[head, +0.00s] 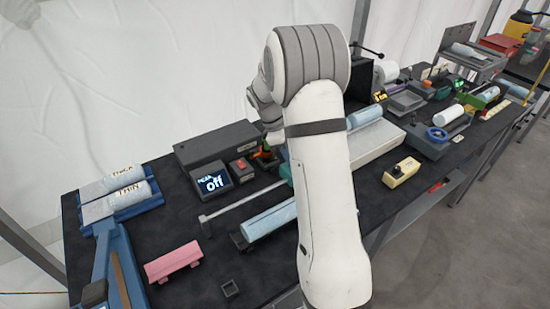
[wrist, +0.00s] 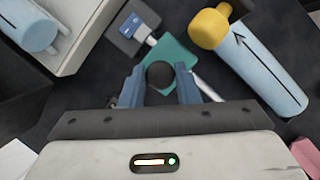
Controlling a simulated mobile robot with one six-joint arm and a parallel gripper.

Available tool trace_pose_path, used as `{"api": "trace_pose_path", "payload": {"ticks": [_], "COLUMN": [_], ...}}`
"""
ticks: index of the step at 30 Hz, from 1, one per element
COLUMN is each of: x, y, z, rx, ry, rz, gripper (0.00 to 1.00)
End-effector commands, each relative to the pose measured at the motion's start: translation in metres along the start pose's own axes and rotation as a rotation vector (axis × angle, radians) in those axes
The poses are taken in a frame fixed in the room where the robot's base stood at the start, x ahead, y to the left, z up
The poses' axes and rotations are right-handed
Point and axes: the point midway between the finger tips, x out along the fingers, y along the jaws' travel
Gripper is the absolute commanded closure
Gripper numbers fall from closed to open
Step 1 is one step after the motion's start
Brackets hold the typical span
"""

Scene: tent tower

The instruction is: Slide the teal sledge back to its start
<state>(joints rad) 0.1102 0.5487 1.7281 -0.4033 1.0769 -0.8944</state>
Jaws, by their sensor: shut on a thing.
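The teal sledge (wrist: 182,52) shows in the wrist view as a flat teal piece with a dark round knob (wrist: 160,74). My gripper (wrist: 160,80) has its two blue fingers on either side of the knob and is shut on it. A pale metal rail (wrist: 208,88) runs from the sledge toward the lower right. In the head view the rail (head: 243,199) slants across the dark table to a grey end post (head: 206,226). A bit of the teal sledge (head: 286,171) shows beside my arm, which hides the rest of it and my gripper.
A light blue cylinder (wrist: 265,70) with a yellow end lies close right of the sledge. A grey block (wrist: 132,26) stands just beyond it. A pink piece (head: 173,262) lies nearer.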

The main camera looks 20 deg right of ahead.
Motion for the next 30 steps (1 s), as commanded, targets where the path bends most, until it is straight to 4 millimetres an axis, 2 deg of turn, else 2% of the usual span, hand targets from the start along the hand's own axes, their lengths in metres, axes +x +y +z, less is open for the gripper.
{"api": "trace_pose_path", "payload": {"ticks": [6, 16, 17, 24, 30], "x": [0.0033, 0.003, 0.0029, 0.0027, 0.0023], "y": [0.0079, 0.0093, 0.0094, 0.0087, 0.0082], "z": [0.0065, 0.0073, 0.0074, 0.0062, 0.0055], "rx": [-0.006, -0.006, -0.005, -0.005, -0.006], "ry": [-0.002, -0.003, -0.003, -0.001, 0.0], "rz": [0.001, 0.004, 0.004, 0.003, 0.003], "gripper": [1.0, 1.0, 0.69, 0.51, 0.51]}}
